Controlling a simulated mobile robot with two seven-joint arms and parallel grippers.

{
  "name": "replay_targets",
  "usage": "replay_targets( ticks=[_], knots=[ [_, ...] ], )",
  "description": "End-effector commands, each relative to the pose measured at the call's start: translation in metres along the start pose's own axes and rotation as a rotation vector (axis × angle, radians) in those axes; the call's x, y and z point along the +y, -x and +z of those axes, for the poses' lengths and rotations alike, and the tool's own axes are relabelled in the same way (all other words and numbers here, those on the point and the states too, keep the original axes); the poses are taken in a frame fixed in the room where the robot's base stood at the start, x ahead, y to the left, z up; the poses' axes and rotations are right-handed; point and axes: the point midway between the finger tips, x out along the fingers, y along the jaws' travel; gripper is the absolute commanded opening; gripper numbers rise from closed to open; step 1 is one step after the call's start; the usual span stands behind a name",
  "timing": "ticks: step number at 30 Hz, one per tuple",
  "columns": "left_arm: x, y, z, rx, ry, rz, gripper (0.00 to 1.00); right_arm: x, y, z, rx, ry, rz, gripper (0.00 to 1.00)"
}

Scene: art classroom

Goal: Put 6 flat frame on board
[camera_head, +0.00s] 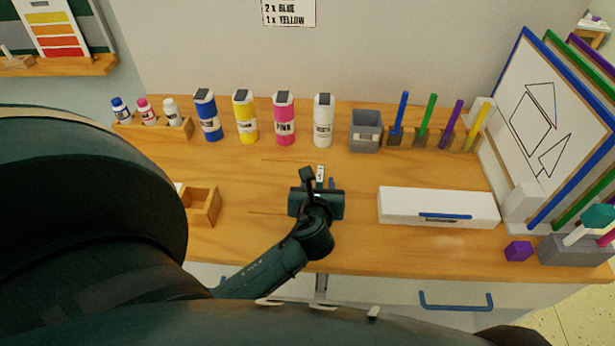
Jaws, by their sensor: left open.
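Several flat frames with coloured edges stand upright and leaning in a row at the right. The front one is a blue-edged frame (540,115) with a line drawing on its white face. Behind it are a green-edged frame (600,155) and a purple-edged frame, partly hidden. I cannot tell which thing is the board. My left gripper (319,181) is open over the middle of the table, well left of the frames. A small white piece (320,173) with a dark mark shows at its fingers. I cannot tell whether they touch. My right gripper is not in view.
The wooden table (350,245) has paint bottles (284,122), a grey cup (366,132) and upright coloured markers along the back. A white box (438,205) with a blue handle lies right of the gripper.

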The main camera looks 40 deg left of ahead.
Motion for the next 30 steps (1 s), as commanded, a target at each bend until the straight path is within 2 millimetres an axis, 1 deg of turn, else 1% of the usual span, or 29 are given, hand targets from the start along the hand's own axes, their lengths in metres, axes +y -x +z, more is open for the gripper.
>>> replay_targets(
  ticks=[1,8,12,16,19,25,26,30],
  knots=[
    [0.0,-0.007,0.0,0.0,0.0,0.001,0.42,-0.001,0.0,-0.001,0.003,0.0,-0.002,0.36],
    [-0.001,-0.024,0.001,0.0,0.001,0.001,0.42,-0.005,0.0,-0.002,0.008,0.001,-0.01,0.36],
    [-0.003,-0.046,0.002,0.0,0.001,0.002,0.42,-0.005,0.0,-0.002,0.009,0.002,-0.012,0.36],
    [-0.003,-0.062,0.001,0.001,0.001,0.002,0.42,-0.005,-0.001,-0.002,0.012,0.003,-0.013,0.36],
    [-0.003,-0.067,0.002,0.0,0.001,0.0,0.42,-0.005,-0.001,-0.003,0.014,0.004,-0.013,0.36],
    [-0.003,-0.067,0.002,0.001,0.001,0.0,0.42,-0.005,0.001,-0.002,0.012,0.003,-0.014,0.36],
    [-0.003,-0.067,0.002,0.001,0.001,0.0,0.4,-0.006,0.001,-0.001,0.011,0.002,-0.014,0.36],
    [-0.003,-0.066,0.002,0.001,0.001,0.0,0.29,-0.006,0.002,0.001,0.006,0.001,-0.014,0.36]
  ],
)
